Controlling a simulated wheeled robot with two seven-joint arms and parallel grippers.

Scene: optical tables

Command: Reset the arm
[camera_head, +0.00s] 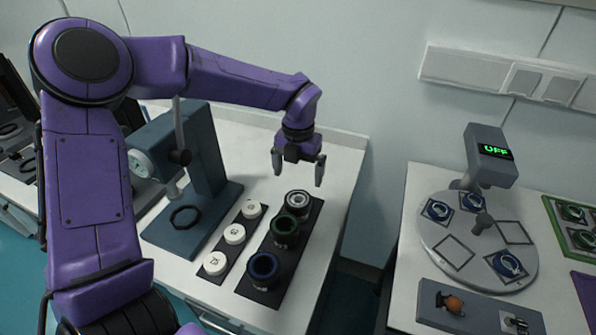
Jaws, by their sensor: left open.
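My left arm, purple with black joints, comes in from the left and reaches over the left white table. My left gripper (298,172) points down with its two grey fingers apart and nothing between them. It hangs above the back end of a dark tray, over a cylinder with a pale ring top (296,199). It looks apart from that cylinder. My right arm and gripper do not show.
The dark tray also holds a green-topped cylinder (285,228) and a blue-topped cylinder (263,268). White discs (235,234) lie beside it. A blue-grey press (208,150) stands left.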

